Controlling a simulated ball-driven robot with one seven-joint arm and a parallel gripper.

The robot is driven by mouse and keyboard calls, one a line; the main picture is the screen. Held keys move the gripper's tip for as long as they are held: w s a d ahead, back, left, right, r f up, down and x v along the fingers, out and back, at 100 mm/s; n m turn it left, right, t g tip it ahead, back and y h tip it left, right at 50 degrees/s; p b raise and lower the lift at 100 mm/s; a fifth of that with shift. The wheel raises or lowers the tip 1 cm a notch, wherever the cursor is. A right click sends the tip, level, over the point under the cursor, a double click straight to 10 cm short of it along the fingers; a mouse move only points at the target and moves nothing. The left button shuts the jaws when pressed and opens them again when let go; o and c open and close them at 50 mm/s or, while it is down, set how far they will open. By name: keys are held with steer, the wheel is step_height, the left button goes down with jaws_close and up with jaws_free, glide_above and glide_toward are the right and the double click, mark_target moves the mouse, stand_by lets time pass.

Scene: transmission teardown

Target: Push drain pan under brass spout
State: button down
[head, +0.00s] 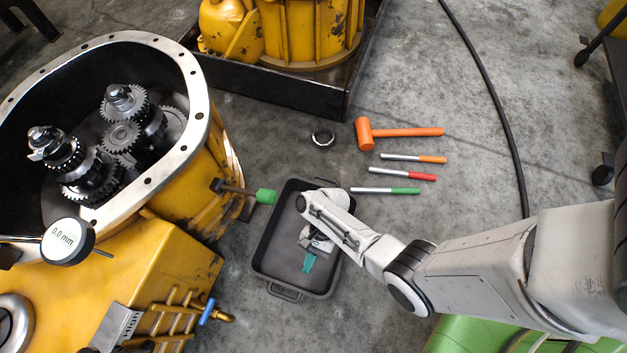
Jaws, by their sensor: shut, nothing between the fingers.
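The drain pan (278,248) is a dark grey rectangular tray with a handle at each end. It lies on the floor to the right of the yellow gearbox housing. The brass spout (224,317) sticks out of the housing's lower right side, beside a blue valve handle (207,312). The pan is up and to the right of the spout, with a strip of floor between them in the picture. My gripper (308,263) has teal fingertips, is shut and empty, and is over the pan's interior. I cannot tell whether it touches the pan. My arm hides the pan's upper right part.
An orange mallet (365,133), several coloured-handled tools (385,190) and a dark ring (323,138) lie on the floor above. The yellow housing (180,255) bounds the left. Floor below the pan looks clear.

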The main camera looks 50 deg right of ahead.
steer(key=a, duration=0.2)
steer(key=s+a, duration=0.1)
steer(key=a, duration=0.1)
stand_by(0.3)
steer(key=shift+a+r+p, duration=0.1)
steer(key=shift+a+p, duration=0.25)
steer(key=shift+p, duration=0.05)
steer(key=s+a+p, duration=0.1)
steer(key=s+a, duration=0.1)
steer(key=a, duration=0.7)
steer(key=s+a+p, duration=0.1)
steer(key=s+a, duration=0.1)
steer(key=a, duration=0.7)
steer(key=s+a+p, duration=0.1)
steer(key=s+a, duration=0.1)
steer(key=a, duration=0.7)
steer(key=shift+s+f, duration=0.2)
steer(key=shift+s, duration=0.05)
